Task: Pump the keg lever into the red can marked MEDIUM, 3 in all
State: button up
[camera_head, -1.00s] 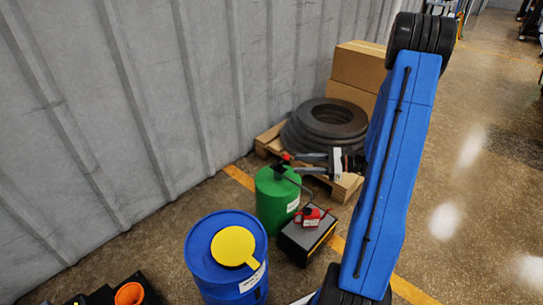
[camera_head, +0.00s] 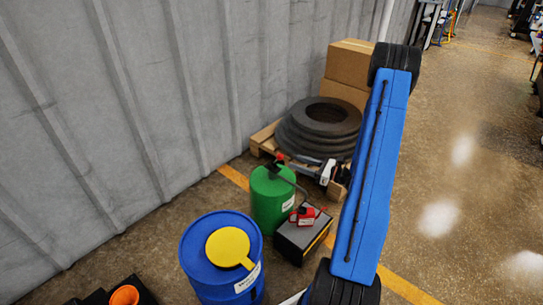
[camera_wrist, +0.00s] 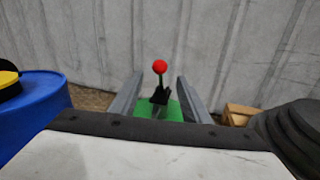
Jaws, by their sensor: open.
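The green keg (camera_head: 268,208) stands on the floor beside the wall. Its lever (camera_wrist: 160,82) rises from the top and ends in a red knob, which also shows in the head view (camera_head: 280,157). My gripper (camera_wrist: 160,78) is open and empty; in the wrist view the lever appears between its two fingers. In the head view my gripper (camera_head: 299,167) is to the right of the lever, pointing at it; I see no contact. The small red can (camera_head: 306,216) sits on a black box just right of the keg, below the spout. Its label is too small to read.
A blue drum (camera_head: 195,265) with a yellow lid stands left of and nearer than the keg. The black box (camera_head: 297,240) supports the can. Stacked dark rings (camera_head: 290,135) on a pallet and cardboard boxes (camera_head: 348,65) stand behind.

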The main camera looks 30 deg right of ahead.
jog(key=x, duration=1.3)
grip_shut()
